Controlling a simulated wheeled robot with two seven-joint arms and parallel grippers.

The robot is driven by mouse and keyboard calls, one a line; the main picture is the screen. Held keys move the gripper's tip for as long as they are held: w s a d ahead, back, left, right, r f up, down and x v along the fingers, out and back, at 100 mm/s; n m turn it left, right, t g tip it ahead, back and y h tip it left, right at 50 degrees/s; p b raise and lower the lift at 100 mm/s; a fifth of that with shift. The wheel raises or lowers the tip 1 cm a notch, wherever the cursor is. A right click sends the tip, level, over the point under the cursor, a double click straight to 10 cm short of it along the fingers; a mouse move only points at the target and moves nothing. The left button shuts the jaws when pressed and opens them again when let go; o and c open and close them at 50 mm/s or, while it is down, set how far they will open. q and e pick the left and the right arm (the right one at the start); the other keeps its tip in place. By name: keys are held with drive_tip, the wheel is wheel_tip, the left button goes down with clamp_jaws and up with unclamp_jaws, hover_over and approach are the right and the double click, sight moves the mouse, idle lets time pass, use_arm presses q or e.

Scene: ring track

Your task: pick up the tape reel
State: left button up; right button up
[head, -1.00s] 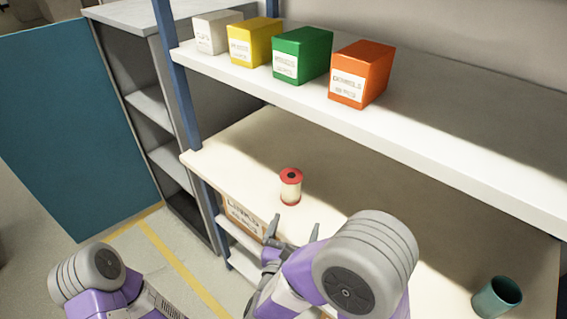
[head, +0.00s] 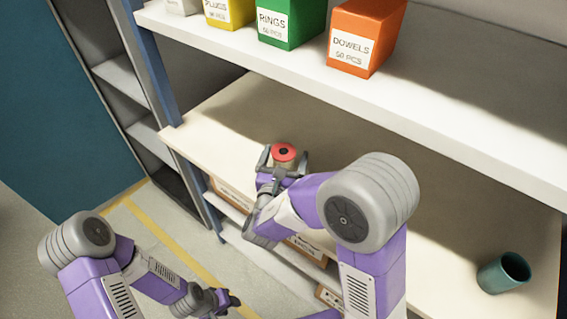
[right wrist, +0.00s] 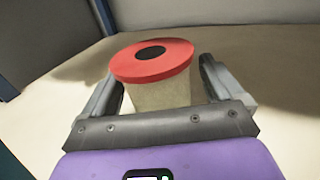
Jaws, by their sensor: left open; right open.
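The tape reel (head: 284,153) has a red top with a dark centre hole and a pale body. It stands upright on the middle shelf, near its front left. My right gripper (head: 283,168) is open, with one finger on each side of the reel. In the right wrist view the reel (right wrist: 152,62) sits between the two fingers (right wrist: 158,90); contact cannot be told. The reel's lower part is hidden behind the gripper. My left gripper (head: 226,299) is open and empty, low at the bottom of the head view, away from the shelf.
The upper shelf (head: 440,120) overhangs the back and holds white, yellow, green (head: 290,22) and orange (head: 366,35) bins. Labelled boxes (head: 305,248) stand below. A blue post (head: 152,65) is at the left.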

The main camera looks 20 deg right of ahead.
drive_tip(key=c, duration=1.1)
drive_tip(key=shift+c, duration=0.2)
drive_tip(key=shift+r, duration=0.1)
